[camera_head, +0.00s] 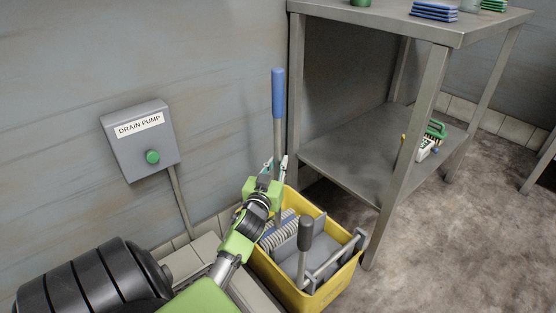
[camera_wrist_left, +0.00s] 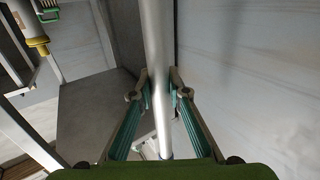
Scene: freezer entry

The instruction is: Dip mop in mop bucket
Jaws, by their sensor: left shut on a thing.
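The mop stands nearly upright, with a blue grip (camera_head: 278,93) at the top of its grey handle. Its striped grey-white head (camera_head: 278,232) shows inside the yellow mop bucket (camera_head: 318,296), at the bucket's left side. My left gripper (camera_head: 274,172) is shut on the mop handle, above the bucket's rear rim. In the left wrist view the metal handle (camera_wrist_left: 157,60) runs between the two green-padded fingers (camera_wrist_left: 158,100). The lower part of the mop head is hidden by my arm and the bucket wall. My right gripper is not in view.
The bucket has a wringer with a dark-gripped lever (camera_head: 305,235). A metal table (camera_head: 384,22) with a lower shelf (camera_head: 350,165) stands close behind and right. A drain pump box (camera_head: 140,142) is on the wall at left. Open floor (camera_head: 430,260) lies to the right.

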